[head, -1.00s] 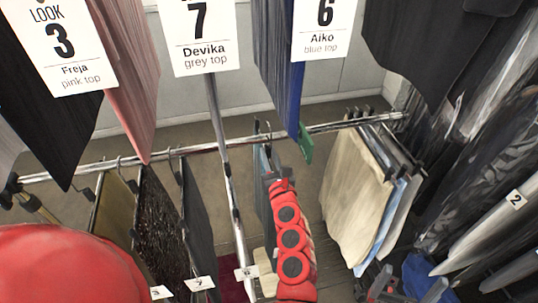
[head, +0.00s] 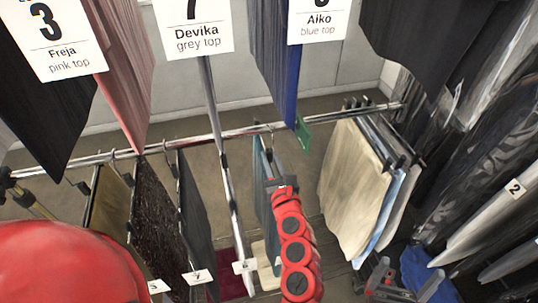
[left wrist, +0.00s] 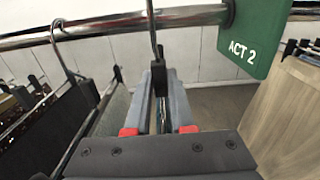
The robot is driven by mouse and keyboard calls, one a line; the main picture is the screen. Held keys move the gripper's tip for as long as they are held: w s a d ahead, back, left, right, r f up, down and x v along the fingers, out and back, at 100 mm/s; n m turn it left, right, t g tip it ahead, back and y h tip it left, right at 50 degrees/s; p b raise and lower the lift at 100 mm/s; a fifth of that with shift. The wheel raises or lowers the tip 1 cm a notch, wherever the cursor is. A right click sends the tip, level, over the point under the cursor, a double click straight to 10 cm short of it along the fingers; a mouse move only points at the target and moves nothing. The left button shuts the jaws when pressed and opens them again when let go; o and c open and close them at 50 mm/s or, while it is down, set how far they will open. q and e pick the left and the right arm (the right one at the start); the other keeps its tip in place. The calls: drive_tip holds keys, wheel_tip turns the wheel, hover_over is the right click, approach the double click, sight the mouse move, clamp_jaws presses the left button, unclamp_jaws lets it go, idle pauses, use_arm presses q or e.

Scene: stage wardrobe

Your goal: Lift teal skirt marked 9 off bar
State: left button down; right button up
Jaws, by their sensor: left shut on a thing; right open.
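The teal skirt (head: 263,185) hangs below the metal bar (head: 225,133), left of the green tag (head: 302,134). Its lower part is partly behind my red left arm, and I cannot read a 9 on it. My left gripper (head: 278,184) is at its upper part. In the left wrist view the jaws (left wrist: 159,80) are shut around the hanger just below its hook (left wrist: 152,35); a thin strip of teal shows between the fingers. The hook reaches up to the bar; I cannot tell whether it bears on it. My right gripper (head: 404,285) is open and empty, low at right.
Dark and olive garments (head: 155,215) hang left of a slanting pole (head: 228,180). Cream and blue garments (head: 352,185) hang at right. The green "ACT 2" tag (left wrist: 248,40) is close right of the hook. Tops with cards (head: 200,40) hang overhead.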

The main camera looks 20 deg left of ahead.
use_arm(q)
drive_tip(key=shift+v, duration=1)
drive_tip(key=shift+s+d, duration=0.3)
drive_tip(key=shift+s, duration=0.15)
